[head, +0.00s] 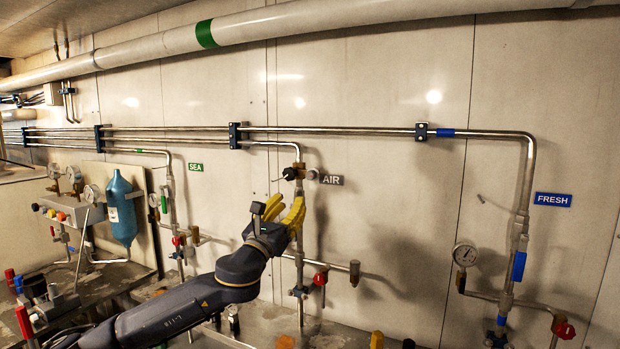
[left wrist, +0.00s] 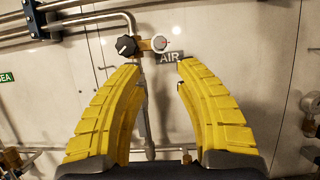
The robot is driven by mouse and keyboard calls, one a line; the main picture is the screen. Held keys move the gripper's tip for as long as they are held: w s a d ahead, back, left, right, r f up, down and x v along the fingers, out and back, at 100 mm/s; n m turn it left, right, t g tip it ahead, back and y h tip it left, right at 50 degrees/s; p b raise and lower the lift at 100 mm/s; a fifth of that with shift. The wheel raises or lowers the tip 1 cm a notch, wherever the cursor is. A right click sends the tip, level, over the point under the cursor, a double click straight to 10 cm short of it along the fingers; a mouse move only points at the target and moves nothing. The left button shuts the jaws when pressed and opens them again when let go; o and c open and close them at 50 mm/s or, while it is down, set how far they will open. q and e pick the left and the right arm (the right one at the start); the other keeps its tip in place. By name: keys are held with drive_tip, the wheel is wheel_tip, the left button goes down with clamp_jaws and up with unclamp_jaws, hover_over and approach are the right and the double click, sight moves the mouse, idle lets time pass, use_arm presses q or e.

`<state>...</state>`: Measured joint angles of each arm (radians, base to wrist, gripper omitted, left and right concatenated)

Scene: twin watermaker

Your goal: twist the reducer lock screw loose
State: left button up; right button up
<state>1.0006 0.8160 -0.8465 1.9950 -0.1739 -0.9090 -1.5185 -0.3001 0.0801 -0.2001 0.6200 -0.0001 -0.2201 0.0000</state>
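The reducer (head: 299,172) sits on the AIR pipe, with a brass body, a black knob (head: 289,174) on its left and a small round gauge (head: 313,174) on its right. In the left wrist view the black knob (left wrist: 125,46) and brass body (left wrist: 145,44) show beyond the fingertips. I cannot make out a separate lock screw. My left gripper (head: 286,206) is open and empty just below the reducer, its yellow fingers (left wrist: 157,72) spread and apart from it.
The AIR label (head: 331,180) is beside the gauge. A red-handled valve (head: 320,278) is on the branch below. Horizontal pipes (head: 350,130) run above the reducer. A blue bottle (head: 121,210) hangs left, and the FRESH line's gauge (head: 465,255) is right. The wall between is mostly bare.

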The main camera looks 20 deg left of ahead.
sight(309, 176)
use_arm(q)
drive_tip(key=x, duration=1.3)
drive_tip(key=shift+w, duration=0.3)
drive_tip(key=shift+c, duration=0.4)
clamp_jaws()
